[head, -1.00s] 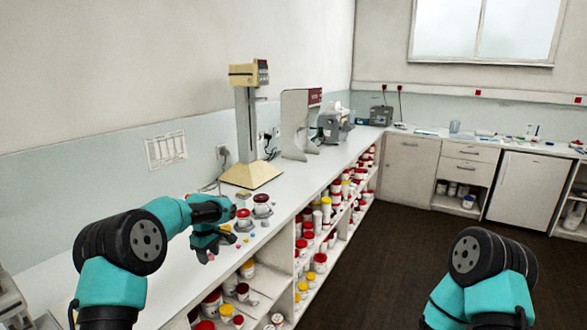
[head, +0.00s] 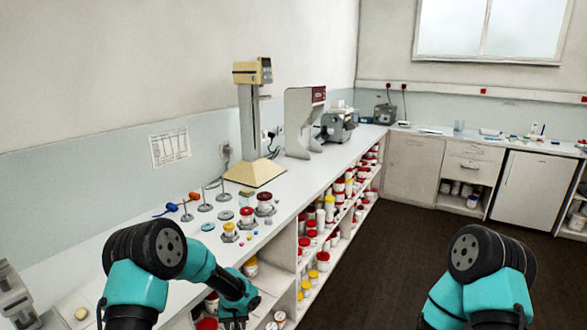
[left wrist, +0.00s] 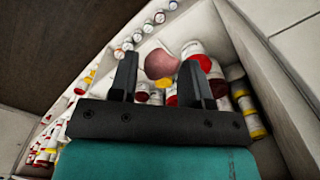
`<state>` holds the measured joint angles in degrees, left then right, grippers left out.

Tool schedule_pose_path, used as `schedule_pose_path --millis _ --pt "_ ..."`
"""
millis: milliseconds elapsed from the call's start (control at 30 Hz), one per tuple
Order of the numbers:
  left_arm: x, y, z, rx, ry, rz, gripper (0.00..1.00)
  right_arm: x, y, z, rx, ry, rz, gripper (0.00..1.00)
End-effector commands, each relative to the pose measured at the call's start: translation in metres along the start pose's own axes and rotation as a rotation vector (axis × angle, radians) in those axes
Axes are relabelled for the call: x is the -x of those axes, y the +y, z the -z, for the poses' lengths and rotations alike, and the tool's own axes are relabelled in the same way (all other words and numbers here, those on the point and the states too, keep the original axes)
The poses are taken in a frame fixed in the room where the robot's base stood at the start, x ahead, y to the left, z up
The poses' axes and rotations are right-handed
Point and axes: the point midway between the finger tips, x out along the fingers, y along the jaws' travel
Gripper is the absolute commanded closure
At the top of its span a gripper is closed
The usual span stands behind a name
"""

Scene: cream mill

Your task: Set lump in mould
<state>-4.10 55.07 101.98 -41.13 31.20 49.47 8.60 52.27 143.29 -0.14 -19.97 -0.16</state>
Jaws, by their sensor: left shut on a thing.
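My left gripper (head: 236,318) is low in the head view, in front of the counter's front edge and beside the open shelves. The lump is hidden in the head view. On the counter stand a yellow pot (head: 230,230), a red pot (head: 247,216) and a dark red pot (head: 264,201), each on a grey base. I cannot tell which thing is the mould. My right arm shows at the lower right, but its gripper is out of view.
Three rod stands (head: 204,204) and flat discs (head: 208,227) are on the white counter (head: 300,180) near the pots, with small coloured pieces in front. A cream press (head: 254,172) stands behind. Shelves of capped jars (head: 318,240) lie below the counter.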

Motion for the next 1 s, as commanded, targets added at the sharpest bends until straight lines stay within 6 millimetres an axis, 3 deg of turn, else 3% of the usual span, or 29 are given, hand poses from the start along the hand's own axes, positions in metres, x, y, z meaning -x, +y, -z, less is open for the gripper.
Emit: schedule_pose_path --millis 100,300,1000 --pt "-0.029 -0.013 -0.022 -0.070 -0.006 0.000 0.79 0.000 0.000 0.000 0.000 0.000 0.000 0.57" --pt "-0.049 -0.022 -0.038 -0.130 -0.001 0.001 0.79 0.000 0.000 0.000 0.000 0.000 0.000 0.57" --pt "-0.053 -0.024 -0.042 -0.146 0.002 0.001 0.79 0.000 0.000 0.000 0.000 0.000 0.000 0.57"
